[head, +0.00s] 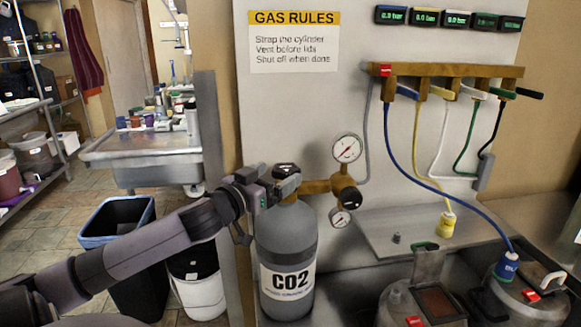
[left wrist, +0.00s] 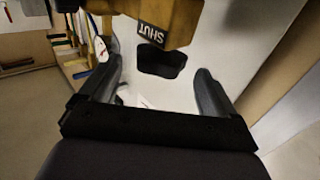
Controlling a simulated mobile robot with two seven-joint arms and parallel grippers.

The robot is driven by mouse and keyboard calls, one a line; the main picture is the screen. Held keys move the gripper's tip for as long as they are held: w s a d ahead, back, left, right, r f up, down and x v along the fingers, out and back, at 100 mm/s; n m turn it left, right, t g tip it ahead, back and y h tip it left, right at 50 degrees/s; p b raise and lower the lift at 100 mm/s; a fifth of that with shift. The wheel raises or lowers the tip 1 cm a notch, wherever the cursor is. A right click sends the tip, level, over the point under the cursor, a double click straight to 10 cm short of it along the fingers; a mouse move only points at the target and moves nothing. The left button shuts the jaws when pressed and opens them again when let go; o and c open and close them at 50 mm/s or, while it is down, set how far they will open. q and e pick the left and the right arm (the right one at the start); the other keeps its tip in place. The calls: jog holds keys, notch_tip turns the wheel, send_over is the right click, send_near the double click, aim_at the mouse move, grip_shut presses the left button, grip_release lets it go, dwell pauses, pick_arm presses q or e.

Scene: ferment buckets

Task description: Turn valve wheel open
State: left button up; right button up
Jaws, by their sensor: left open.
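A grey CO2 cylinder (head: 286,240) stands upright with a brass valve on top. Its black valve wheel (head: 287,170) sits at the top of the brass body and shows as a dark lobed knob (left wrist: 162,62) in the left wrist view, beside a "SHUT" label (left wrist: 150,35) on the brass. My left gripper (head: 278,185) is at the valve, coming from the left. In the left wrist view its open fingers (left wrist: 160,88) stand on either side of the knob, with gaps visible between them and it. My right gripper is out of view.
A regulator with round gauges (head: 347,149) projects right of the valve. A brass manifold (head: 445,71) with coloured hoses is on the wall panel above. Lidded metal buckets (head: 398,303) stand at lower right. A dark bin (head: 118,220) is at left.

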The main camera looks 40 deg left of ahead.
aim_at(294, 165)
pick_arm(q)
jog(key=shift+w+a+p, duration=0.2)
jog(key=shift+w+p, duration=0.1)
jog(key=shift+w, duration=1.25)
jog(key=shift+w+a+p, duration=0.15)
jog(key=shift+w+p, duration=0.15)
jog(key=shift+w, duration=1.25)
jog(key=c, duration=1)
